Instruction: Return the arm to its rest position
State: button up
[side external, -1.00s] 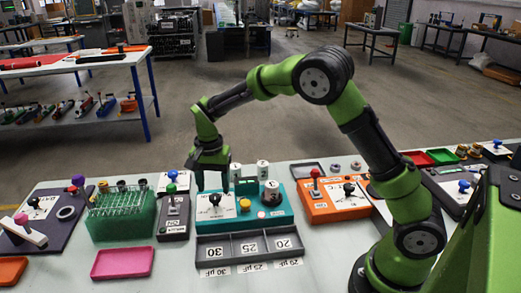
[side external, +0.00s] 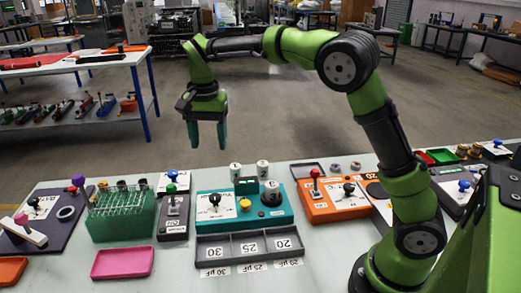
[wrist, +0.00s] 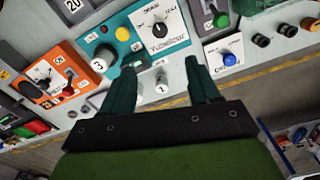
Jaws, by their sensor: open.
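My gripper (side external: 207,147) hangs in the air above the far side of the work table, its two teal fingers apart with nothing between them. It points downward, well clear of the teal pump station (side external: 243,226) below it. In the wrist view my gripper (wrist: 160,82) is also open and empty, with the teal pump station (wrist: 128,43) beyond the fingertips. The station has a black knob on a white dial, a yellow button and a white cylinder marked 3 (side external: 271,193). Two more white cylinders stand behind it, one of them (side external: 263,168) at the back edge.
A grey tray (side external: 249,263) with compartments marked 30, 25 and 20 lies in front of the station. A green tube rack (side external: 121,222) and pink tray (side external: 122,264) are at left. An orange box (side external: 328,214) is at right. The air around my gripper is free.

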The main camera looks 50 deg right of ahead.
jog(key=s+r+n+t+y, duration=0.2)
jog(key=s+n+t, duration=0.5)
jog(key=s, duration=1.6)
jog(key=shift+s+n, duration=0.3)
jog(key=shift+n, duration=0.2)
